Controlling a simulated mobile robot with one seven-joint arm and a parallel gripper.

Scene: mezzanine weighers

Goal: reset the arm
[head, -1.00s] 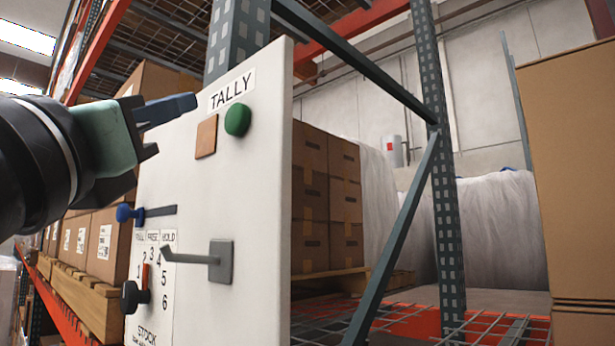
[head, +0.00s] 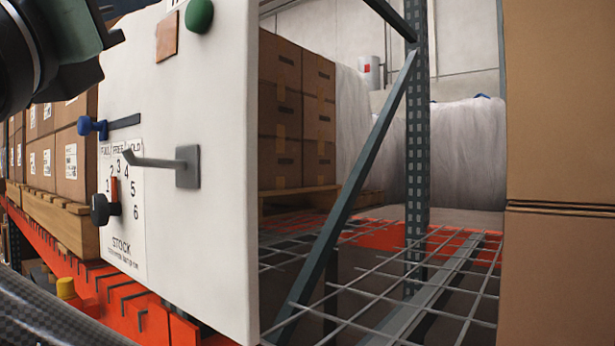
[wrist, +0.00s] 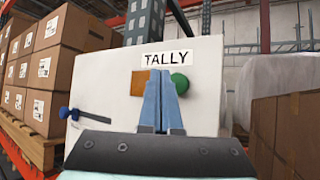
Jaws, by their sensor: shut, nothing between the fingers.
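My gripper (wrist: 158,100) shows in the wrist view with its two blue fingers shut together and nothing between them. The fingers stand in front of the white TALLY panel (wrist: 105,95), overlapping the gap between an orange-brown square (wrist: 138,82) and a round green button (wrist: 180,83). I cannot tell whether they touch the panel. In the head view only my gripper's body shows at the upper left; its fingertips are out of frame. The white panel (head: 225,200) there carries the green button (head: 199,15), a brown square (head: 167,36), a blue-knobbed slider (head: 92,127), a grey lever (head: 187,166) and a black-knobbed numbered dial (head: 104,208).
A dark rack post (head: 417,150) and diagonal brace (head: 350,190) stand right of the panel, above wire mesh decking (head: 400,270). Large cartons (head: 560,110) fill the right edge. Boxes on a pallet (head: 60,225) stand at the left, above an orange beam (head: 110,300).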

